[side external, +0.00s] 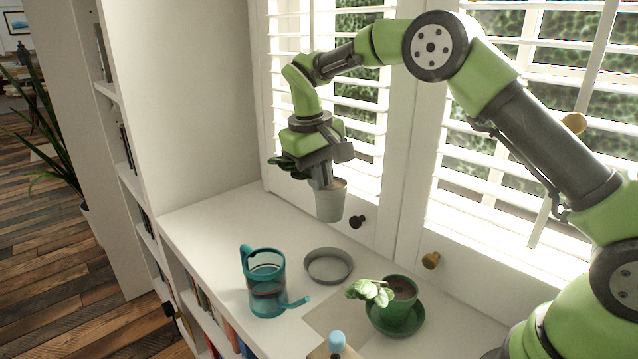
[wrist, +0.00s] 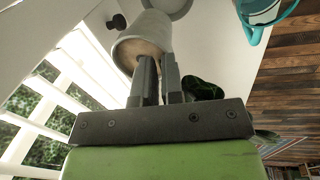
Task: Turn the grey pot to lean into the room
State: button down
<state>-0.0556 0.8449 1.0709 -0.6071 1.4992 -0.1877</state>
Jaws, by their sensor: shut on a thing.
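The grey pot (side external: 329,205) is in the air, roughly upright, beside the window frame and above the sill top. My gripper (side external: 321,180) is above it, shut on its rim. In the wrist view, the fingers (wrist: 159,75) reach the rim of the grey pot (wrist: 143,38), one finger inside it. Dark green leaves (side external: 288,164) stick out to the left of the gripper, and a leaf (wrist: 203,88) shows right of the fingers in the wrist view. Most of the plant is hidden. The grey saucer (side external: 328,265) is empty on the white top, below the pot.
A teal watering can (side external: 266,284) stands left of the saucer. A green pot (side external: 398,302) with a pale-leaved plant sits on a green saucer (side external: 414,328) to the right. A blue-capped item (side external: 337,341) is at the front. Window knobs (side external: 357,221) protrude behind. The back left top is clear.

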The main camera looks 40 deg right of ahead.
jog(key=shift+r, duration=0.1)
jog(key=shift+s+a+f+n+t, duration=0.1)
jog(key=shift+f+n, duration=0.5)
jog(key=shift+f, duration=1.45)
jog(key=shift+s+f+n+t, duration=0.15)
jog(key=shift+f+n, duration=0.45)
jog(key=shift+f, duration=1.5)
jog(key=shift+s+a+f+n+t, duration=0.1)
jog(key=shift+f+n, duration=0.5)
jog(key=shift+f, duration=1.45)
jog(key=c, duration=1.2)
grip_release()
jog(key=shift+o, duration=0.2)
